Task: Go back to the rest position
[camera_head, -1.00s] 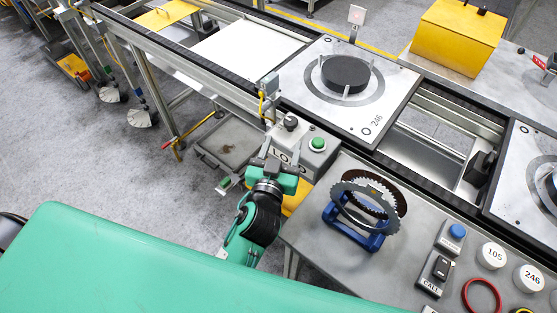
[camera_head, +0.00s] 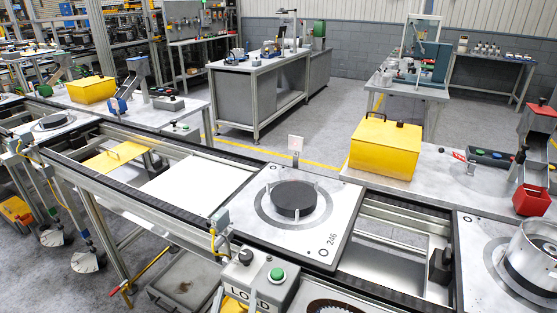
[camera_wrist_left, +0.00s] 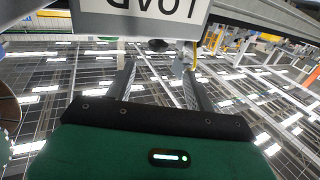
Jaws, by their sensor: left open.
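My left gripper (camera_wrist_left: 158,84) shows in the left wrist view, with its two dark fingers apart and nothing between them. The underside or face of the LOAD box (camera_wrist_left: 140,12) is just beyond the fingertips, its lettering upside down. I cannot tell the exact gap. In the head view the LOAD box (camera_head: 262,280) with its green button stands at the bottom centre, and I make out no arm or gripper there. My right gripper is in neither view.
A conveyor frame (camera_head: 120,215) runs across the front. A pallet marked 246 (camera_head: 328,225) carries a dark disc (camera_head: 293,198). Another pallet (camera_head: 472,262) holds a metal housing (camera_head: 533,255). Yellow boxes (camera_head: 384,147) (camera_head: 91,89) stand behind. Grey floor (camera_head: 330,125) is open beyond.

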